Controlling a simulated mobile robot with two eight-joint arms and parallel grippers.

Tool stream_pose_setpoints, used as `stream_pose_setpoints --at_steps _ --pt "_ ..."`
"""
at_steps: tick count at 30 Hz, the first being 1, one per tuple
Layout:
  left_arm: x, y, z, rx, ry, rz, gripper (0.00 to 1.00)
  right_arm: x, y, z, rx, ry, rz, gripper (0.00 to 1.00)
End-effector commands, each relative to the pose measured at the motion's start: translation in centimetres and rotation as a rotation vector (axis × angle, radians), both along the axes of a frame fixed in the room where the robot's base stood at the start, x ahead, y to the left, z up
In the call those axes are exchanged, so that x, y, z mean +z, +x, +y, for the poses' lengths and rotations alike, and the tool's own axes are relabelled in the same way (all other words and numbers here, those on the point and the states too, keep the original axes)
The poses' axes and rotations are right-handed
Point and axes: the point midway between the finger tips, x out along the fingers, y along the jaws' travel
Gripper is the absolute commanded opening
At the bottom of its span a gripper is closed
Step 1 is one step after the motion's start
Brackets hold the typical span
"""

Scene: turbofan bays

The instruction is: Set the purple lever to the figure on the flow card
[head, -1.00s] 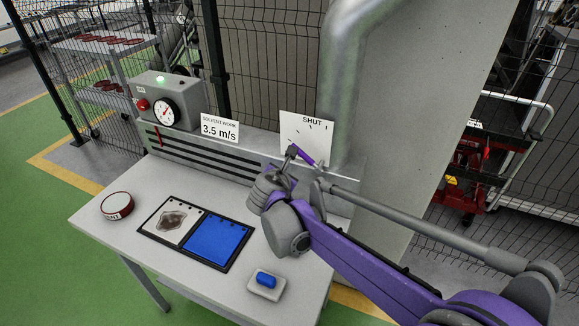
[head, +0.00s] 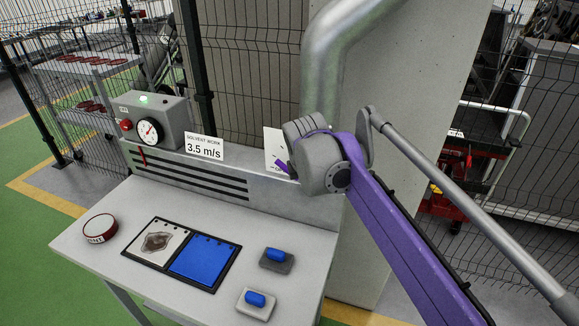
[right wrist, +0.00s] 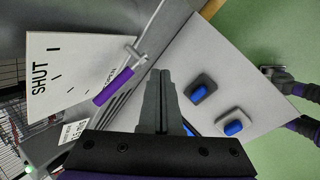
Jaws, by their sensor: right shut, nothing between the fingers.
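The flow card (head: 204,148) stands on the panel ledge in the head view and reads "SOLVENT WORK 3.5 m/s". The purple lever (head: 282,166) is mostly hidden there behind my right wrist. In the right wrist view the lever (right wrist: 113,87) has a purple grip on a metal stem, slanting across the edge of the white scale plate (right wrist: 72,58). The plate bears "SHUT", several tick marks and "OPEN" close to the lever. My right gripper (right wrist: 165,75) is shut and empty, beside the lever and apart from it.
A grey box with a dial (head: 149,131), green lamp and red button stands left of the card. The table holds a round tin (head: 99,228), a tray with a stained sheet and blue sheet (head: 204,261), and two blue-topped blocks (head: 256,300). A large pipe (head: 328,70) rises behind.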

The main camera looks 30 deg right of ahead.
Motion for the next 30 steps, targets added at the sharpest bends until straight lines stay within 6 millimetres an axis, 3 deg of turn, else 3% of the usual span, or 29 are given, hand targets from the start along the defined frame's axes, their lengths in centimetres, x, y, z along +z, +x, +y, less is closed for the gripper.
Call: stream_pose_setpoints --at_steps 1,7,12,15,20,30 --pt "-0.2 -0.1 0.0 0.0 0.0 0.001 0.33 1.1 -0.3 -1.3 -0.086 0.108 -0.008 0.0" --pt "-0.6 -0.2 0.0 0.0 0.0 0.003 0.33 7.1 -0.7 -2.9 -0.326 0.522 -0.105 0.0" --pt "-0.8 -0.2 0.0 0.0 0.0 0.004 0.33 11.4 -0.5 -3.5 -0.417 0.723 -0.19 0.0" --pt "-0.8 -0.2 0.0 0.0 0.0 0.005 0.33 12.4 -0.4 -3.6 -0.433 0.771 -0.213 0.0" --pt "-1.0 -0.3 0.0 0.0 0.0 0.006 0.33 11.5 0.5 -3.2 -0.433 0.784 -0.218 0.0" --pt "-1.9 -0.6 0.0 0.0 0.0 0.011 0.33 5.7 4.4 -1.6 -0.431 0.782 -0.216 0.0"
